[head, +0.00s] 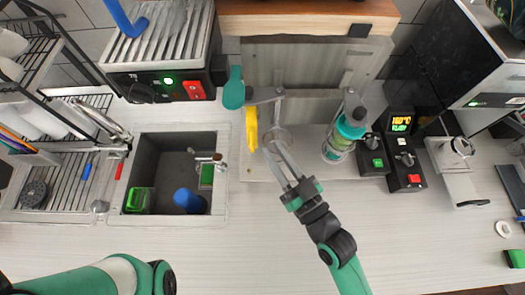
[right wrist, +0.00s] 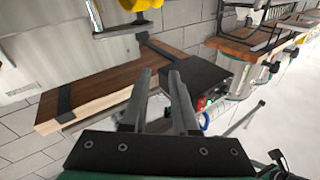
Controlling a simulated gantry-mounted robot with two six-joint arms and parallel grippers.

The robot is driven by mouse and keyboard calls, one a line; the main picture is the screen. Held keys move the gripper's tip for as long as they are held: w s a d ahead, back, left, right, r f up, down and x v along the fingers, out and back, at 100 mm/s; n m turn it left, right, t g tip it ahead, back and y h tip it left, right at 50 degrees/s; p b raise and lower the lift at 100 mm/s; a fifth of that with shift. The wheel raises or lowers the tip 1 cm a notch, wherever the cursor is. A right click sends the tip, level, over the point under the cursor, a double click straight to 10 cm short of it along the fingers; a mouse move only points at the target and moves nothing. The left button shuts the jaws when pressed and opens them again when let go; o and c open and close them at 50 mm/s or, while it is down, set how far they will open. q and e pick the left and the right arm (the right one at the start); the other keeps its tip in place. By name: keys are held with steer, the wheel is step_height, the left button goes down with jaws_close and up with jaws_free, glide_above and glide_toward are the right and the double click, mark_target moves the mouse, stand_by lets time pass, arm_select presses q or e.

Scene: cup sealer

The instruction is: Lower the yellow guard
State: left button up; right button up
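The yellow guard (head: 252,127) shows in the head view as a narrow upright yellow strip at the left of the grey sealer plate (head: 262,65). A yellow part, likely the guard, is cut off at the top of the right wrist view (right wrist: 140,5). My right gripper (head: 273,143) reaches up from below, its fingertips a little right of the yellow strip and apart from it. In the right wrist view its two fingers (right wrist: 163,75) stand apart with nothing between them. My left arm shows at the bottom left; its gripper is out of view.
A teal lever (head: 234,90) stands left of the sealer. A wooden shelf (head: 308,17) is above, a sink (head: 176,174) at left. The front counter is mostly clear.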

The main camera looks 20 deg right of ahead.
steer(key=g+b, duration=0.1)
glide_toward(253, 147)
steer(key=x, duration=0.9)
steer(key=shift+p, duration=0.35)
jaws_close()
stand_by(0.8)
